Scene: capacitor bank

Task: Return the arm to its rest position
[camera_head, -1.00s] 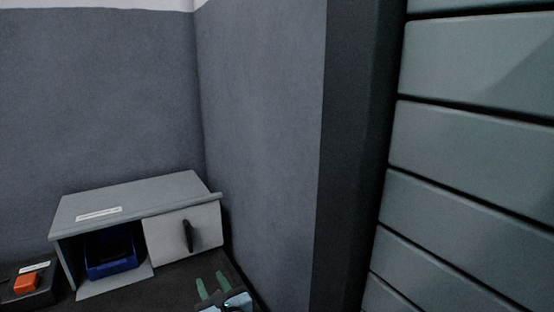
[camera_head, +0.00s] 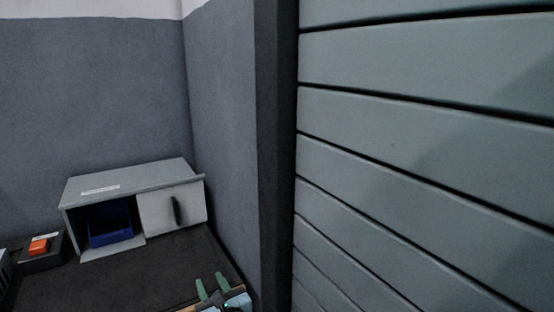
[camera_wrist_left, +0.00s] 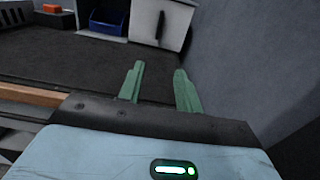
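My left gripper (camera_head: 213,286) shows at the bottom of the head view, its two green fingers pointing away over the near right part of the dark bench top. In the left wrist view the green fingers (camera_wrist_left: 158,88) stand apart with nothing between them, so it is open and empty. Only the gripper end of the left arm shows. My right gripper is in neither view.
A grey cabinet (camera_head: 127,185) stands at the bench's back, its left compartment open with a blue bin (camera_head: 110,226) inside. Its grey door (camera_head: 171,208) has a black handle. An orange button box (camera_head: 39,246) lies left. Slatted grey-green panels (camera_head: 420,130) fill the right. The dark bench top (camera_head: 130,275) is largely clear.

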